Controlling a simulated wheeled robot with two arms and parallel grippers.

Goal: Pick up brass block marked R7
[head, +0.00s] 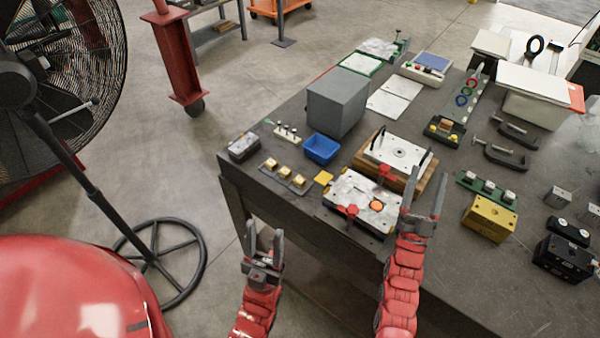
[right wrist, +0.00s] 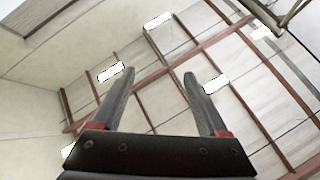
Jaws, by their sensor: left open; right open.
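Several small brass-coloured blocks (head: 284,172) sit in a row on dark pads near the table's left front edge. A larger yellow-brass block (head: 490,218) with holes lies right of my right gripper. No R7 marking is legible on any of them. My left gripper (head: 265,236) is open and empty, in front of the table's edge and nearer to me than the small blocks. My right gripper (head: 424,198) is open and empty, fingers pointing up, between the mould plates and the larger block. In the right wrist view its fingers (right wrist: 152,92) are apart with only the ceiling behind.
A metal mould base (head: 340,186) with red clamps and an orange disc lies at the front edge. A second mould plate (head: 378,148) on wood is behind it.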

